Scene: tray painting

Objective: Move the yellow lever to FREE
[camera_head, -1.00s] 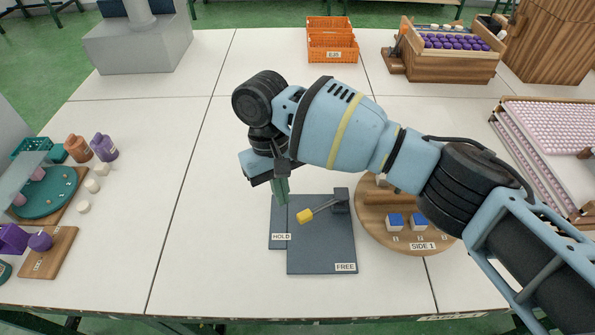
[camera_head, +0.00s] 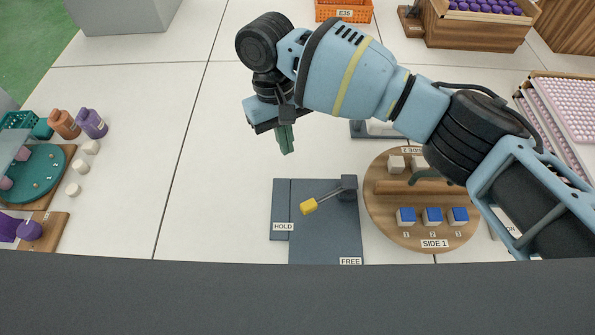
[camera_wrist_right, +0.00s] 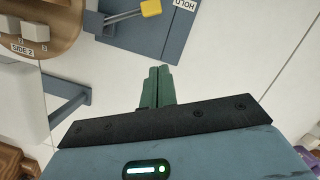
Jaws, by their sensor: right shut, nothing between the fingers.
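The yellow lever (camera_head: 309,206) has a yellow grip on a thin grey rod, hinged at a dark block on the blue-grey plate (camera_head: 330,235). Its grip points left, towards the side with the HOLD label (camera_head: 283,227). The FREE label (camera_head: 350,261) is at the plate's front right. My right gripper (camera_head: 287,150) is shut and empty, behind the plate and apart from the lever. In the right wrist view its green fingers (camera_wrist_right: 160,70) are together, and the yellow grip (camera_wrist_right: 151,8) shows at the top edge. My left gripper is not in view.
A round wooden turntable (camera_head: 385,225) with blue-topped and white blocks stands just right of the plate. A grey bracket-like thing (camera_head: 370,128) lies behind it, partly hidden by my arm.

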